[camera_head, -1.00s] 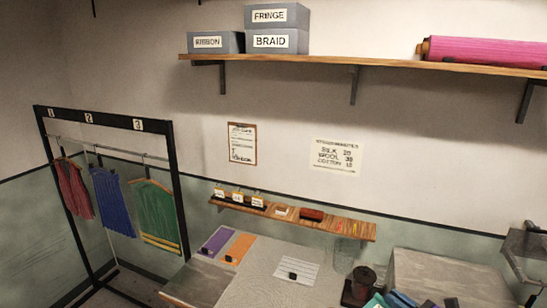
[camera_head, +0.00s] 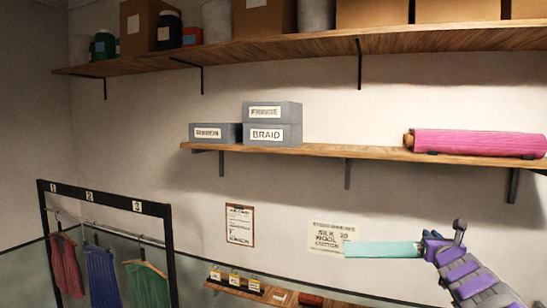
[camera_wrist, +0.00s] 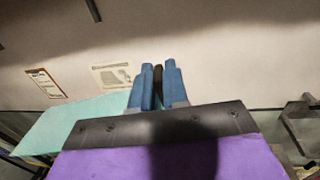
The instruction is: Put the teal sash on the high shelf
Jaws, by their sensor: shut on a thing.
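The teal sash (camera_head: 384,249) is a flat, pale strip held out to the left of my gripper (camera_head: 426,246), in front of the wall notices and below the shelves. In the wrist view the sash (camera_wrist: 75,124) extends left from the blue fingers (camera_wrist: 158,88), which are shut on it; the exact grip is partly hidden. The high shelf (camera_head: 230,60) is the upper wooden shelf near the top of the head view, well above my gripper. Its load shows only in part.
The high shelf holds brown boxes (camera_head: 375,12), grey cylinders (camera_head: 216,20) and dark jars (camera_head: 104,45). A lower shelf (camera_head: 330,151) bears labelled grey boxes (camera_head: 272,123) and a pink roll (camera_head: 475,143), with free room between them. A garment rack (camera_head: 105,196) stands left.

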